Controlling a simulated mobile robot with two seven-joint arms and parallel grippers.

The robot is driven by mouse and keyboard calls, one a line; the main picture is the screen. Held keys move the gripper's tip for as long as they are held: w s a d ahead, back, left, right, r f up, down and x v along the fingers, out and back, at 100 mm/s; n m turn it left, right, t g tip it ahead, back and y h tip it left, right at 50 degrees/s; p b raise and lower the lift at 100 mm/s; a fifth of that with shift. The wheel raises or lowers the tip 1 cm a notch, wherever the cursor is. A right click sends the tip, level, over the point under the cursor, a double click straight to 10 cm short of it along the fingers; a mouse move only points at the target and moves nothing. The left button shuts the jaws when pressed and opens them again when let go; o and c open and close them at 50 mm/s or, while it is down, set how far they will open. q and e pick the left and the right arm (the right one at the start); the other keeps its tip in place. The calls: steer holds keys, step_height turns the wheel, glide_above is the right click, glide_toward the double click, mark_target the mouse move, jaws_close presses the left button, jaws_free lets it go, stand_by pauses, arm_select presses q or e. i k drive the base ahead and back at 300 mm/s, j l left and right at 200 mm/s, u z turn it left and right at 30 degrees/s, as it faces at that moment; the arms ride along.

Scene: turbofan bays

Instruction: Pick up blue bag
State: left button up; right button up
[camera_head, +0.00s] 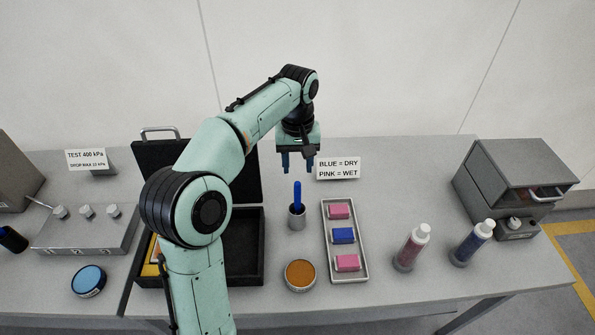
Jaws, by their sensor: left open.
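A small blue bag (343,235) lies in the middle of a narrow pale tray (331,208). One pink bag (339,211) lies behind it and another pink bag (347,263) lies in front of it. My left gripper (298,166) points down with its blue fingers apart and empty. In the picture it is up and to the left of the tray, above a blue-handled tool in a small grey cup. My right gripper is out of view.
The cup (297,220) with the upright blue handle (297,195) stands left of the tray, with an orange round tin (300,275) in front. A sign (338,168) stands behind. Two bottles (412,248) (472,243) and a grey oven-like box (515,180) are right. A black open case (245,245) is left.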

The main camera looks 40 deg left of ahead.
mark_target(344, 236)
steer(key=k+l, duration=0.75)
steer(key=l, duration=0.2)
